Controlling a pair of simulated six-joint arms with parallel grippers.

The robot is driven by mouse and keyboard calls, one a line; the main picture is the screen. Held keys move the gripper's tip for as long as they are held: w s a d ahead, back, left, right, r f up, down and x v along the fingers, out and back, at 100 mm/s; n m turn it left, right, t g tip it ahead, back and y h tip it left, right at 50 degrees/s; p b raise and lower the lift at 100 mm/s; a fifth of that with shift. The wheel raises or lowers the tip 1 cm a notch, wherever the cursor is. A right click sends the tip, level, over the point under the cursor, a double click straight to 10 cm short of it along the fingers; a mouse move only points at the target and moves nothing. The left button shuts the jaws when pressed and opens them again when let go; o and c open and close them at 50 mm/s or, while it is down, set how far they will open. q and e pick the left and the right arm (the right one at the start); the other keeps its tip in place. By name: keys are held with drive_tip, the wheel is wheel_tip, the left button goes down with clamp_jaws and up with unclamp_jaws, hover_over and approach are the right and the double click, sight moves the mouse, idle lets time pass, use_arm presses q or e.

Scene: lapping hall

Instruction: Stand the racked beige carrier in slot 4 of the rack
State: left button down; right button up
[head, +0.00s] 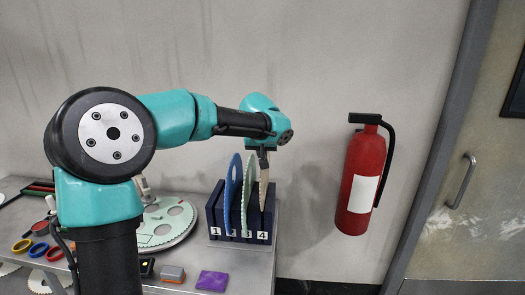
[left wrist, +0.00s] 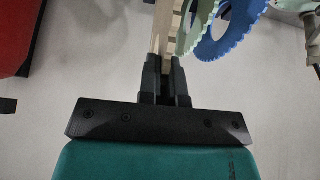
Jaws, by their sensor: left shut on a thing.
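A dark navy rack (head: 213,212) with slots marked 1 to 4 stands on the table near its right end. My left gripper (head: 264,158) is above it, shut on the upper edge of the beige carrier (head: 264,190), which hangs upright in line with slot 4. Its lower edge ends higher in the picture than its neighbours' edges; I cannot tell whether it is inside the slot. In the left wrist view the fingers (left wrist: 166,82) clasp the beige carrier (left wrist: 162,30). My right gripper is not in view.
A blue carrier (head: 229,195) stands around slot 2 and a pale green carrier (head: 248,190) around slot 3, close beside the beige one. A large pale disc (head: 160,236), a purple block (head: 212,281) and a grey-orange block (head: 172,274) lie on the table. A fire extinguisher (head: 364,165) hangs right.

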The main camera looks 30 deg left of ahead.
use_arm(q)
wheel_tip(320, 180, down, 13)
drive_tip(key=shift+r, duration=0.2)
idle(6.1)
drive_tip(key=c, duration=1.2)
unclamp_jaws()
drive_tip(key=shift+f, duration=0.1)
